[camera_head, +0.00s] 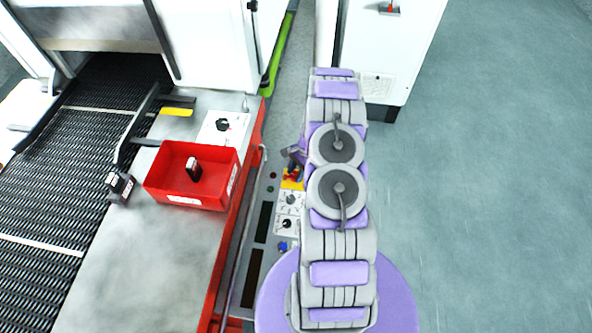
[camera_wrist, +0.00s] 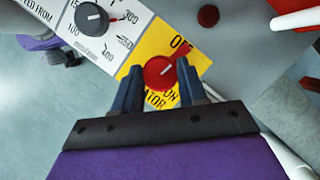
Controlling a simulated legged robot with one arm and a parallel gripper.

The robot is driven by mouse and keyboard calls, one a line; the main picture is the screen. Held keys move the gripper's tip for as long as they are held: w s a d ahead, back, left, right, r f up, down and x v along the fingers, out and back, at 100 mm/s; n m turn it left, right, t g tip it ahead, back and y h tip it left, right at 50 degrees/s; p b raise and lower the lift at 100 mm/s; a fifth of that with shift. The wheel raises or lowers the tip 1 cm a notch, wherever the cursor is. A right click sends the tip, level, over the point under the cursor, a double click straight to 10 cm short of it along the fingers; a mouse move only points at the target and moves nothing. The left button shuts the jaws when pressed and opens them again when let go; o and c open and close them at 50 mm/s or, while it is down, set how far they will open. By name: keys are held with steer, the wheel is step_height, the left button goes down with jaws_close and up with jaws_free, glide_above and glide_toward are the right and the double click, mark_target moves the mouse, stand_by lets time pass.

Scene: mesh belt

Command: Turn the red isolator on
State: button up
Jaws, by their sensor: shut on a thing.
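In the head view the isolator (camera_head: 291,174) and yellow plate show at the panel's edge, partly hidden by my arm and gripper (camera_head: 294,160).
A grey dial (camera_wrist: 91,17) with a numbered scale sits left of the yellow plate, and a dark red button (camera_wrist: 208,15) sits to its right. In the head view a red bin (camera_head: 215,190) stands beside the mesh belt (camera_head: 75,150). The floor at right is clear.

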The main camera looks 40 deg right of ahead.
steer(key=m+p, duration=0.1)
steer(key=m, duration=0.1)
steer(key=m+t+p, duration=0.1)
steer(key=m+p, duration=0.1)
steer(key=shift+s+a+r+m+t, duration=0.1)
steer(key=shift+a+r+m+t, duration=0.05)
steer(key=shift+m+t, duration=0.15)
steer(key=m+t+h+p, duration=0.1)
steer(key=m, duration=0.2)
steer(key=shift+m, duration=0.3)
steer(key=m+t+h, duration=0.1)
steer(key=m, duration=0.2)
steer(key=shift+m+b, duration=0.3)
steer(key=shift+a+m+h+b, duration=0.1)
steer(key=shift+m+h+b, duration=0.35)
steer(key=shift+m, duration=0.35)
steer(key=shift+m+t+h+b, duration=0.5)
steer(key=shift+m+b, duration=0.3)
steer(key=shift+m, duration=0.6)
steer(key=o, duration=1.1)
steer(key=shift+c, duration=0.2)
steer(key=shift+s, duration=0.1)
